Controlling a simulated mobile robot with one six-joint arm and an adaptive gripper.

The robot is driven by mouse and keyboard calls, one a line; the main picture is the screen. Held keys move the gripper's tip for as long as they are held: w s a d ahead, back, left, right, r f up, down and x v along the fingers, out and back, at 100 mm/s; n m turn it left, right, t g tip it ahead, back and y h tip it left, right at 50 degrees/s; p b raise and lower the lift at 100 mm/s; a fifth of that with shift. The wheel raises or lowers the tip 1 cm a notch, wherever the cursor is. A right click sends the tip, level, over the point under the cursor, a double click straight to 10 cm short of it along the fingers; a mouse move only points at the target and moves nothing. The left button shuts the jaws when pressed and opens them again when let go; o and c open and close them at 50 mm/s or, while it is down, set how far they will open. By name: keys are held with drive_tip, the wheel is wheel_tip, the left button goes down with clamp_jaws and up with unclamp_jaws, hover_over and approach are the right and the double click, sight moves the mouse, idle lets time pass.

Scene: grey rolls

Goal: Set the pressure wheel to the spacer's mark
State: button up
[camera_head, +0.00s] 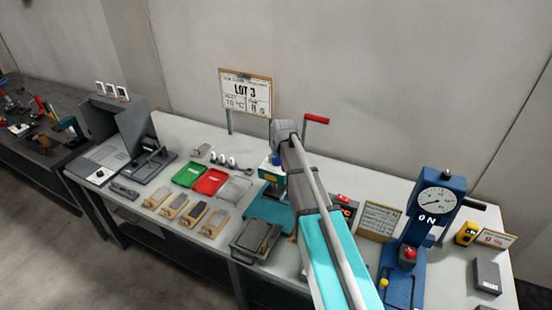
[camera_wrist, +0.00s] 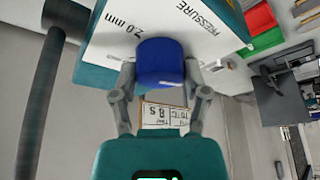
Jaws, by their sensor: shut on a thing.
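The pressure wheel, a blue knob (camera_wrist: 161,62), sits on the white face of a teal press (camera_wrist: 228,12), with "PRESSURE" and "2.0 mm" printed beside it in the wrist view. My gripper (camera_wrist: 160,74) has one finger on each side of the wheel and is shut on it. Any mark on the wheel itself cannot be read. In the head view the teal press (camera_head: 268,208) stands mid-bench, partly hidden by my arm. I cannot pick out the spacer with certainty.
A red-handled lever (camera_head: 316,119) rises behind the press. A LOT 3 sign (camera_head: 246,93) stands at the back. Green (camera_head: 188,174) and red (camera_head: 210,181) trays lie left of the press. A blue gauge machine (camera_head: 433,220) stands at the right.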

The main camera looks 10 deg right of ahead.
drive_tip(key=shift+n, duration=0.5)
drive_tip(key=o, duration=1.1)
drive_tip(key=shift+o, duration=0.2)
